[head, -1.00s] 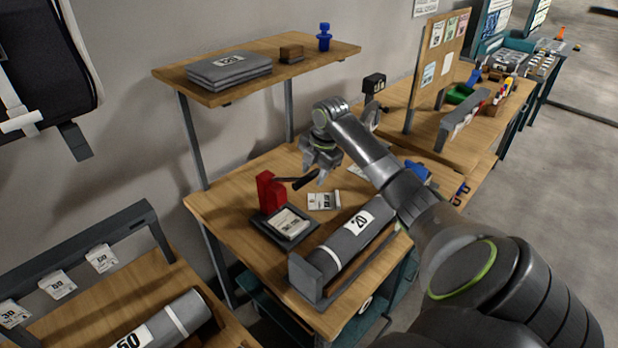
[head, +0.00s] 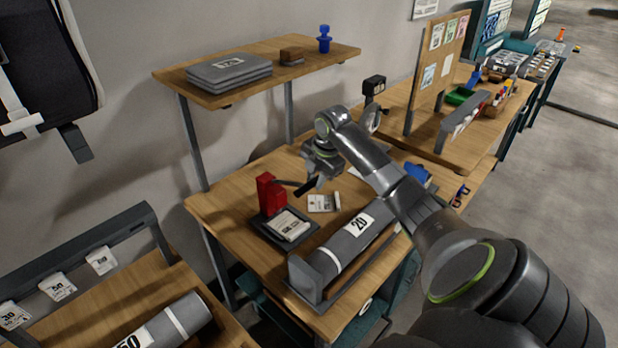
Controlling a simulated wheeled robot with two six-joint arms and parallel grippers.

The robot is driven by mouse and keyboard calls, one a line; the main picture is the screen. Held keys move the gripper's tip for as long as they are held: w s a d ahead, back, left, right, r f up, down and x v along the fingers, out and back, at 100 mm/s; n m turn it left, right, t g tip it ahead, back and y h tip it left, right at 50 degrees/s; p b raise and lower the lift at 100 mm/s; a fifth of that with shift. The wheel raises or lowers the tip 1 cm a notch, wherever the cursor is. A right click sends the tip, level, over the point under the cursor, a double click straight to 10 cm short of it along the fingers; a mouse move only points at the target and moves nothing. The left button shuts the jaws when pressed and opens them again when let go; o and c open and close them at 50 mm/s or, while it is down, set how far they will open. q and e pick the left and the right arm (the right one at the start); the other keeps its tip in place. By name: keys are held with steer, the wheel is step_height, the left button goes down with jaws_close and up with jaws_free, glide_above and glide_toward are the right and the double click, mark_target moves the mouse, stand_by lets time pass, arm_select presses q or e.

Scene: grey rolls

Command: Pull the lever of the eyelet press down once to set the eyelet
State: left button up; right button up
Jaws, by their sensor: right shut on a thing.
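The red eyelet press (head: 265,193) stands at the back of a dark base plate (head: 262,236) on the wooden bench. A white-labelled grey piece (head: 287,225) lies on the plate in front of the press. The press's dark lever (head: 304,189) sticks out to the right, with its black handle end tilted upward to the right. My right gripper (head: 314,180) reaches in from the right and is shut on the lever handle. The fingers partly cover the handle's outer end. My left gripper is not in view.
A grey roll marked 20 (head: 352,240) lies in a cradle in front of the press. A small labelled card (head: 323,203) lies below the gripper. A shelf (head: 330,50) with folded grey sheets (head: 228,70) stands above the bench's back left.

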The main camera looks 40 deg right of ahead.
steer(key=shift+s+f, duration=0.1)
steer(key=shift+f, duration=0.05)
steer(key=shift+s+f, duration=0.25)
steer(key=shift+f, duration=0.65)
steer(key=shift+s+f, duration=0.25)
steer(key=shift+f, duration=0.55)
steer(key=shift+s+f+b, duration=0.1)
steer(key=shift+f+b, duration=0.2)
steer(key=shift+f, duration=0.45)
